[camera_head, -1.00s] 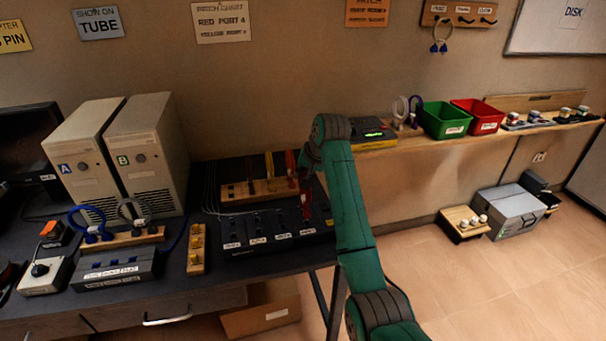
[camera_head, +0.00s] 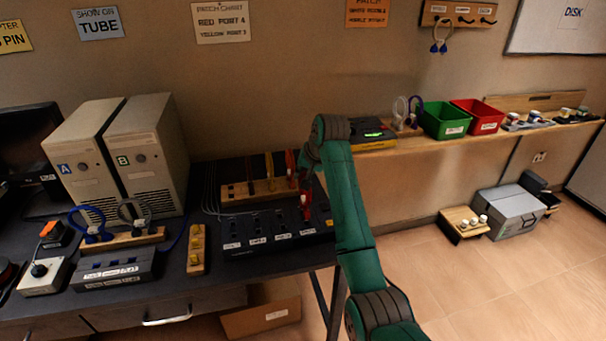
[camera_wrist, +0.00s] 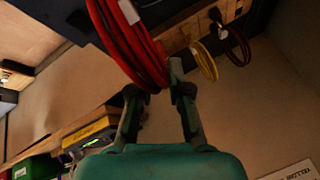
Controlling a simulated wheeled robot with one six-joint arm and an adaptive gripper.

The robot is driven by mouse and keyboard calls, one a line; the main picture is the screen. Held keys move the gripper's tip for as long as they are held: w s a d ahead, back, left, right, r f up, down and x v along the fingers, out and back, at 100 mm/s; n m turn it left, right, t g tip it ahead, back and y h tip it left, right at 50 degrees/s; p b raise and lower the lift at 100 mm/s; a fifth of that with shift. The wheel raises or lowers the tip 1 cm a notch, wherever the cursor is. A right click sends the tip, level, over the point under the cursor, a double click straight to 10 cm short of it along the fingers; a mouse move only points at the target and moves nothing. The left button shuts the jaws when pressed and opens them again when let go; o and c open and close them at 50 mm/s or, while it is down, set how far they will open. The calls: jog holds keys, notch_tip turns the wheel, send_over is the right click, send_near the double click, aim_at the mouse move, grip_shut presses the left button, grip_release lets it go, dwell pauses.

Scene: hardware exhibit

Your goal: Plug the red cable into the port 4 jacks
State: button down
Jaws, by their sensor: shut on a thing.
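The red cable (camera_wrist: 138,42) is a thick coiled bundle, large in the wrist view, running up from between my gripper's fingers. My gripper (camera_wrist: 160,90) is shut on it. In the head view, my gripper (camera_head: 305,187) is small and partly hidden by my arm, with red (camera_head: 306,211) showing below it, over the right end of the black port box (camera_head: 262,248). That box has a row of dark jacks with white labels along its front; the labels are too small to read. I cannot tell whether the red plug touches a jack.
A wooden rack (camera_head: 236,199) behind the port box holds other cables, including a yellow cable (camera_wrist: 206,66) and a brown cable (camera_wrist: 235,45). A wall sign (camera_head: 221,22) reads red port 4, yellow port 3. A yellow-topped device (camera_head: 371,142) sits on the shelf to the right.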

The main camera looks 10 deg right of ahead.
jog(key=shift+f, duration=1)
dwell(2.2)
jog(key=shift+c, duration=1.9)
grip_release()
jog(key=shift+r, duration=0.1)
jog(key=v, duration=0.7)
jog(key=shift+s, duration=0.15)
jog(key=shift+r, duration=0.1)
